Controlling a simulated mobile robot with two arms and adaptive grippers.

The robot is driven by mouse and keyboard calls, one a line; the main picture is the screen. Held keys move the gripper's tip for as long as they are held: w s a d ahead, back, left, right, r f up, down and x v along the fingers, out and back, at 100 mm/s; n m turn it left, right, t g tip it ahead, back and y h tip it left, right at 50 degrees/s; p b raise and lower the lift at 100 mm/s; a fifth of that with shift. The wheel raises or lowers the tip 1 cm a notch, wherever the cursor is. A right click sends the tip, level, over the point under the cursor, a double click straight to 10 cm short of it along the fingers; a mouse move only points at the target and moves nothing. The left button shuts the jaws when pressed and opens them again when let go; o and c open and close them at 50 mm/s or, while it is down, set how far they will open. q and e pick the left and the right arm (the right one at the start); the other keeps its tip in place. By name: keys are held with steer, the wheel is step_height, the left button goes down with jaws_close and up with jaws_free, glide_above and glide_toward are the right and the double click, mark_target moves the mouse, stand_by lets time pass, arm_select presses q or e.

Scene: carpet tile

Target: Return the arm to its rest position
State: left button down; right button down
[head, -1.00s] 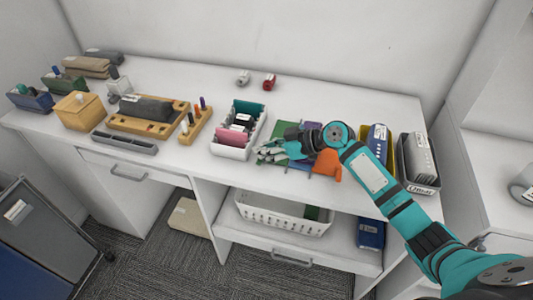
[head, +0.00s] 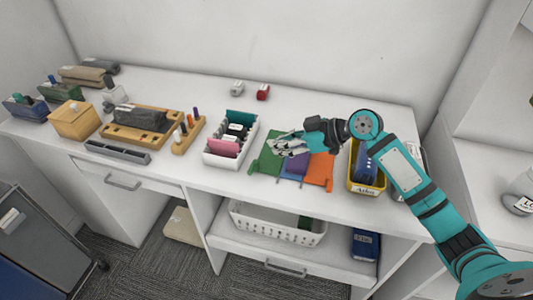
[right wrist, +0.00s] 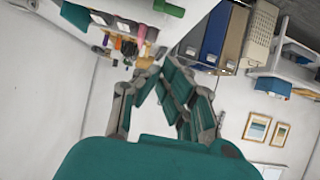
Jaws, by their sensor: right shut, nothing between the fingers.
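My right arm is teal and comes in from the right in the head view. Its right gripper (head: 290,146) is shut and empty, above the white desk (head: 225,187) over flat colored folders. The green folder (head: 265,160) lies at the left, a purple one (head: 294,166) in the middle and an orange one (head: 320,170) at the right. The gripper's fingers also show in the right wrist view (right wrist: 160,85). My left gripper is not in view.
A white tray (head: 209,154) with cards stands left of the folders. A yellow bin (head: 366,188) stands right, partly behind my arm. A white basket (head: 275,231) sits on the shelf below.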

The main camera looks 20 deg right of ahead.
steer(key=shift+g+h, duration=0.6)
steer(key=s+f, duration=0.2)
steer(key=s+a+f, duration=0.1)
steer(key=f, duration=0.1)
steer(key=s+f, duration=0.2)
steer(key=shift+s+a, duration=0.3)
steer(key=s+a+f+m+g+h, duration=0.1)
steer(key=s+a+f+m+h, duration=0.15)
steer(key=s+f, duration=0.55)
steer(key=s+d+f+m+g+h, duration=0.1)
steer(key=s+d+f+m+h, duration=0.15)
steer(key=s, duration=0.65)
steer(key=s+d+f+m+h, duration=0.1)
steer(key=s+f+m+h, duration=0.2)
steer(key=s, duration=0.5)
step_height(320, 180, down, 23)
steer(key=s+m+g, duration=0.1)
steer(key=g, duration=0.1)
steer(key=s+d+f, duration=0.1)
steer(key=s+f, duration=0.7)
steer(key=f, duration=0.1)
steer(key=s+d+f, duration=0.2)
steer(key=s+f, duration=0.7)
steer(key=shift+s+d+g+h, duration=0.15)
steer(key=shift+d+g+h, duration=0.1)
steer(key=shift+g+h, duration=0.15)
